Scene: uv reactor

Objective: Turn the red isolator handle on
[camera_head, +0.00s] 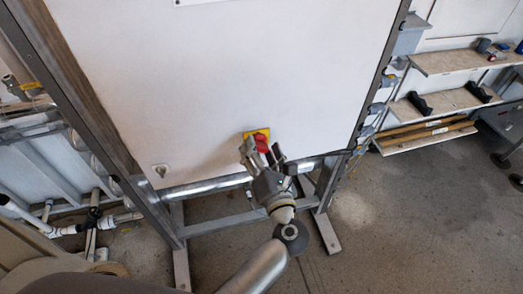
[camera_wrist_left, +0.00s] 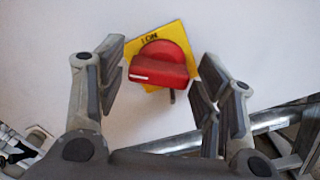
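The red isolator handle (camera_head: 261,143) sits on a yellow plate (camera_head: 264,132) low on the white cabinet panel. In the left wrist view the red handle (camera_wrist_left: 159,68) is a round knob with a protruding grip and a white mark at its left end. The yellow plate (camera_wrist_left: 178,32) appears tilted and reads "I ON" at the top. My left gripper (camera_head: 262,152) is open in front of the handle. Its fingers (camera_wrist_left: 160,82) stand to the left and right of the handle, apart from it. My right gripper is not in view.
The white cabinet panel (camera_head: 230,70) stands in a metal frame, with a metal pipe (camera_head: 210,186) along its lower edge. A small grey latch (camera_head: 160,170) is at its lower left. Shelves (camera_head: 450,100) with tools are at the right.

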